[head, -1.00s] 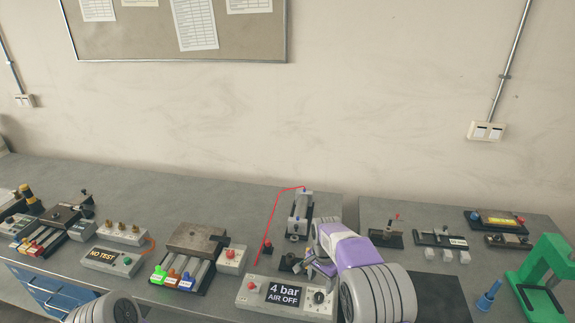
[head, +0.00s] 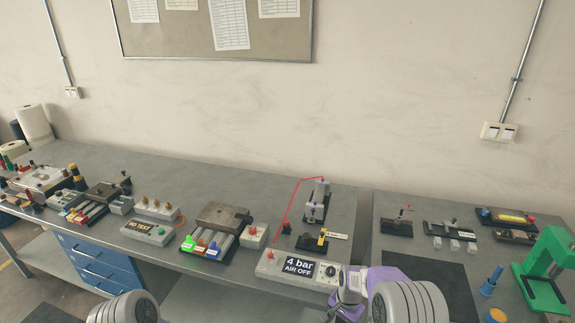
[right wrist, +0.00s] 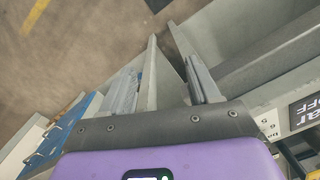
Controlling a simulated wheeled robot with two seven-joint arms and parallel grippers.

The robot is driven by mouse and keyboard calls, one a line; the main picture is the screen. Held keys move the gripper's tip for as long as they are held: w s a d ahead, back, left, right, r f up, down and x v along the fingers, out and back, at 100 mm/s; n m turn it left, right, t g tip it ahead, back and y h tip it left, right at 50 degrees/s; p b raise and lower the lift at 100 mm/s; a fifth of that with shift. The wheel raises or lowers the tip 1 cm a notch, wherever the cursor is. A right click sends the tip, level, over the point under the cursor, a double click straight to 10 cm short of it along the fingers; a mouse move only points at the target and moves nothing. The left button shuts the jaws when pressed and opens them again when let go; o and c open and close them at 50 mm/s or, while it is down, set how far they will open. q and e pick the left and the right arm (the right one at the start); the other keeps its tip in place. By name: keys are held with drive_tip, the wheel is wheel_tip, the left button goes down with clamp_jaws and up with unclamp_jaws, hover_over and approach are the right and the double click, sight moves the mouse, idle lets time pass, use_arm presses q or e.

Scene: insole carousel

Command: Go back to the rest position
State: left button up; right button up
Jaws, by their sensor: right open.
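My right gripper shows in the head view as a purple wrist and hand (head: 346,306) at the bottom edge, in front of the "4 bar AIR OFF" control box (head: 275,258). Its fingertips are hidden or cut off there.
A small fixture with a yellow part (head: 314,242) and a clamp cylinder (head: 316,202) stand behind the control box. The green press (head: 545,265) is at the right. Blue drawers (head: 98,265) are under the left bench.

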drive_tip(key=s+a+f+n+y+b, duration=0.2)
drive_tip(key=s+f+n, duration=0.1)
drive_tip(key=s+f, duration=0.95)
use_arm(q)
drive_tip(key=f, duration=0.1)
drive_tip(key=f+b, duration=0.1)
drive_tip(key=shift+s+f, duration=0.4)
use_arm(e)
drive_tip(key=s+a+f+n, duration=0.1)
drive_tip(key=s+a, duration=0.1)
drive_tip(key=s, duration=0.4)
drive_tip(key=s+a+f+n+y, duration=0.1)
drive_tip(key=s+a, duration=0.1)
drive_tip(key=s, duration=0.5)
drive_tip(key=shift+a+n+t, duration=0.25)
drive_tip(key=shift+n+t, duration=0.05)
drive_tip(key=shift+t, duration=0.1)
use_arm(q)
drive_tip(key=shift+c, duration=0.3)
use_arm(e)
drive_tip(key=shift+s, duration=0.1)
drive_tip(key=shift+c, duration=0.2)
